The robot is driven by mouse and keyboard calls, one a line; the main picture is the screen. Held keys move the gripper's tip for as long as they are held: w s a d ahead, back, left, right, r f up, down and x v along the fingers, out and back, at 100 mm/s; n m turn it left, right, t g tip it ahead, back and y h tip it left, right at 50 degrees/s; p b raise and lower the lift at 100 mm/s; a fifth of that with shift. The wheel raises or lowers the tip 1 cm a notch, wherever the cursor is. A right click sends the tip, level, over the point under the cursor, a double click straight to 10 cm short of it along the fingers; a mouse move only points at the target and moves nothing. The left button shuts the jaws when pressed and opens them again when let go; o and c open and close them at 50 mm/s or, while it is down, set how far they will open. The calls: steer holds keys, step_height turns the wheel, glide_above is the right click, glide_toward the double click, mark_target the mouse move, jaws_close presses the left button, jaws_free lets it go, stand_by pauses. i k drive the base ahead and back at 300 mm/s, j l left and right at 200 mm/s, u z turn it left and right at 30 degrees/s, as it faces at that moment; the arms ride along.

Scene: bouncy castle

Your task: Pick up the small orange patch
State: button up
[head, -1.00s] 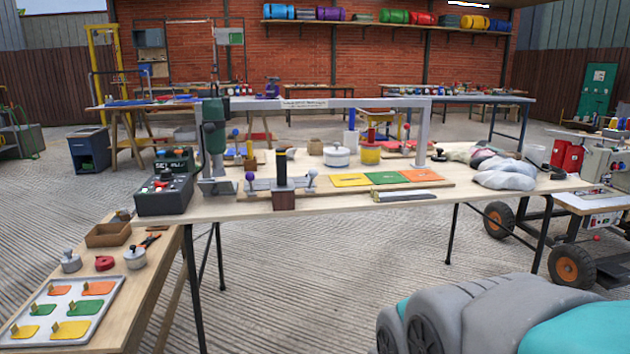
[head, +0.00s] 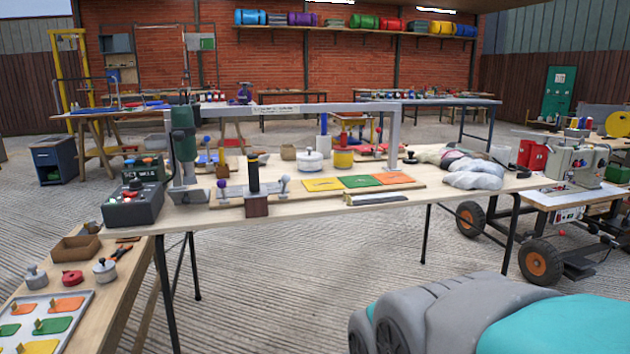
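A pale tray (head: 82,325) lies on the low wooden bench at the lower left, cut off by the picture's left and bottom edges. On it are flat patches with small upright tabs. A small orange patch (head: 22,308) lies near the left edge. A larger orange patch (head: 67,305) lies to its right. Green patches (head: 52,325) and a yellow patch (head: 40,347) lie nearer. An orange panel (head: 393,178) lies on the board on the main table. My gripper is not in view.
The main table (head: 290,221) holds a control box (head: 132,203) and a green press (head: 184,135). A wheeled machine cart (head: 565,197) stands right. Ribbed floor (head: 270,290) is clear in front.

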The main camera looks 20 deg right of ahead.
mark_target(22, 309)
steer(key=u, duration=1.45)
